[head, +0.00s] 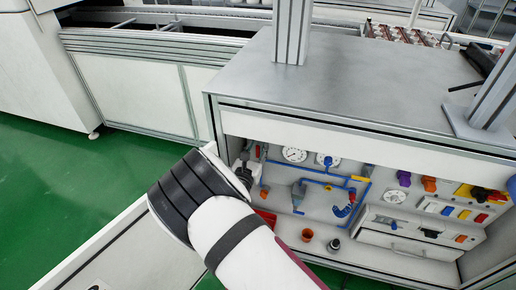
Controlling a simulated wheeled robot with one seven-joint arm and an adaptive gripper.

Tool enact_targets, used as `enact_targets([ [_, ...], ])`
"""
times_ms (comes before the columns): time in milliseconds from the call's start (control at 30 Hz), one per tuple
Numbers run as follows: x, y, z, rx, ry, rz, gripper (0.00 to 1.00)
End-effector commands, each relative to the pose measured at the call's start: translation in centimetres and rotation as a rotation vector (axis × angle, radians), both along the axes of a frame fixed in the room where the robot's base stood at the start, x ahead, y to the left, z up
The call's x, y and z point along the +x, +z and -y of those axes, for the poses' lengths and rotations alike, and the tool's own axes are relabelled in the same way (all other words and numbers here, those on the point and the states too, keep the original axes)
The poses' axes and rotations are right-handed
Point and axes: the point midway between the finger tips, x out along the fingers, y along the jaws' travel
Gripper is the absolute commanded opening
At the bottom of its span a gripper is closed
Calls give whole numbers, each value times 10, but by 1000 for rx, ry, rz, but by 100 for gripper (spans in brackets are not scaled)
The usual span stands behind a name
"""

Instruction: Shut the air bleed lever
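The open cabinet (365,123) holds a panel with blue air piping (307,175). Small coloured handles sit along the piping: a red one (258,152) at the left, a yellow one (360,178) at the right and a red one (352,197) below it. I cannot tell which of these is the air bleed lever, or whether it is open or shut. My gripper (244,174) shows only as a small dark grey part beyond my white and black wrist, near the left end of the panel. Its fingers cannot be made out, and contact is unclear.
Orange cup (307,235) and dark fitting (334,245) stand on the cabinet floor. An open white door (110,245) lies lower left.

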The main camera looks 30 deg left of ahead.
Motion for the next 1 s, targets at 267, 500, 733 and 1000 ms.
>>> enact_targets([
  [267, 4, 0, -1, 0, 0, 0, 32],
  [500, 4, 0, -1, 0, 0, 0, 0],
  [733, 4, 0, 0, 4, -1, -1, 0],
  [1000, 5, 0, 4, 80, -2, -19, 0],
])
